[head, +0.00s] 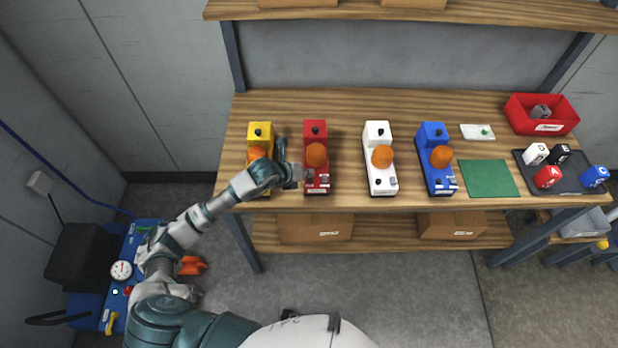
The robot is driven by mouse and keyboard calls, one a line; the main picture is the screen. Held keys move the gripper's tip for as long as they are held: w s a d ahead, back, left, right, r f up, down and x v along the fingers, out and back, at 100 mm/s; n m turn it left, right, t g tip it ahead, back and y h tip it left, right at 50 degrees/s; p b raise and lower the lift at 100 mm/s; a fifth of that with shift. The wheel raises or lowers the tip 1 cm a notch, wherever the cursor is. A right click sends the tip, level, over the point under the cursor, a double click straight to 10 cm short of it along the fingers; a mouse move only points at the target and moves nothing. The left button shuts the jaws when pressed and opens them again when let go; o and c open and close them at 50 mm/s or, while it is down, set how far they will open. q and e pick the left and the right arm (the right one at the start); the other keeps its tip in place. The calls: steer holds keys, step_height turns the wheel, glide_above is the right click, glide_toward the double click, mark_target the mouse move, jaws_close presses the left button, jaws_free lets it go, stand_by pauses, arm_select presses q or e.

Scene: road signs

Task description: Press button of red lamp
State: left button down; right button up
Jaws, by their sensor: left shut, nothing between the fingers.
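The red lamp (315,130) stands on the wooden bench, second from the left in a row of lamps. It has a red box body, an orange dome and a small dark button-like part near its front end. My left arm reaches in from the lower left. My left gripper (293,167) is shut and empty, just left of the red lamp's front half. Its tip is close to the lamp's side; I cannot tell if it touches. My right gripper is out of view.
The yellow lamp (260,131) stands left, partly behind my gripper. The white lamp (378,132) and blue lamp (434,134) stand right. Further right are a green mat (489,178), a dark tray (563,184) with lettered cubes and a red bin (522,116). A shelf (480,12) hangs above.

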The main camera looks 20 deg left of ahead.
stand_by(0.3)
arm_select(q)
steer(key=shift+d+f, duration=0.1)
steer(key=shift+f, duration=0.1)
steer(key=shift+f+b, duration=0.15)
steer(key=shift+b, duration=0.2)
steer(key=shift+f, duration=0.2)
stand_by(0.4)
steer(key=shift+r, duration=0.65)
